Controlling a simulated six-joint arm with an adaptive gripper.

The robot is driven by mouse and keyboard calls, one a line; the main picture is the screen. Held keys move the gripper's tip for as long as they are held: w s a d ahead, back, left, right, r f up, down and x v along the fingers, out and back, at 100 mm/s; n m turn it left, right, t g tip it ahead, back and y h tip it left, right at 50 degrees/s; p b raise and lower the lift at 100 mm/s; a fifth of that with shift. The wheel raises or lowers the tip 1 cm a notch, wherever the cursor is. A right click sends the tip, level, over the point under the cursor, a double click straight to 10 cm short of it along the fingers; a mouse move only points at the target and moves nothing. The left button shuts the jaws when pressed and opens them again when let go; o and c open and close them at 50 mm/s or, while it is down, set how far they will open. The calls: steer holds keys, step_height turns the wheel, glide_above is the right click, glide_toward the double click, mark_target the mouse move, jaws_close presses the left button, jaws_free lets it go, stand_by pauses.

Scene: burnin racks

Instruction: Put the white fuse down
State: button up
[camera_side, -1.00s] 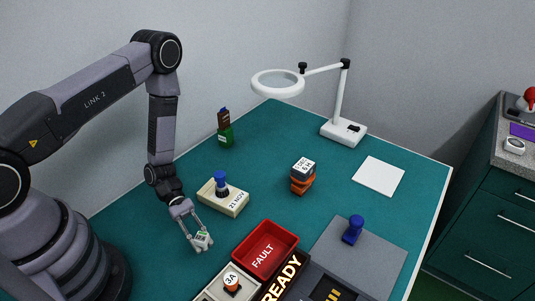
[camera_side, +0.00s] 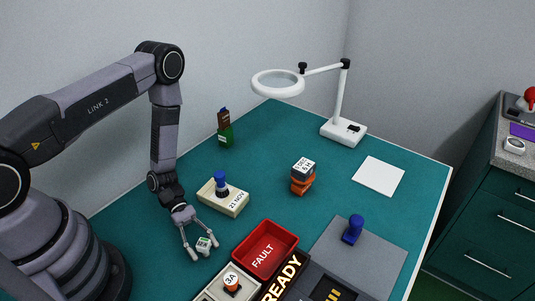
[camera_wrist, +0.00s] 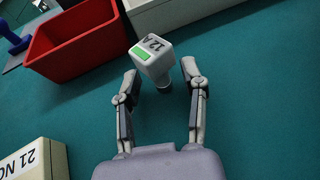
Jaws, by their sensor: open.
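The white fuse (camera_side: 204,245) sits on the green table, left of the red FAULT bin. In the wrist view the white fuse (camera_wrist: 153,58) shows a "12 A" label and a green patch, with a dark base below it. My gripper (camera_side: 202,250) is open around it, one finger on each side. In the wrist view my gripper (camera_wrist: 160,78) shows gaps between both fingers and the fuse. I cannot tell exactly how its base meets the table.
A cream block marked 21 NOV (camera_side: 209,197) with a blue piece stands behind. Open table lies toward the back.

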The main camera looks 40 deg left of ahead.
steer(key=shift+r, duration=0.15)
steer(key=v, duration=0.7)
steer(key=shift+w, duration=0.1)
step_height(320, 180, up, 22)
steer(key=w+a+m+y, duration=0.2)
steer(key=a+m+y, duration=0.1)
steer(key=m+y, duration=0.5)
steer(key=s+a+r+m+t+y, duration=0.1)
steer(key=s+r+m+t+y, duration=0.2)
steer(key=s+r, duration=0.3)
steer(key=s+a+r+m+t+y, duration=0.2)
steer(key=s+r+m+t, duration=0.2)
steer(key=r, duration=0.6)
steer(key=shift+s+r+t+y, duration=0.3)
steer(key=shift+s+t+y, duration=0.1)
steer(key=shift+s+t, duration=0.55)
steer(key=shift+a, duration=0.1)
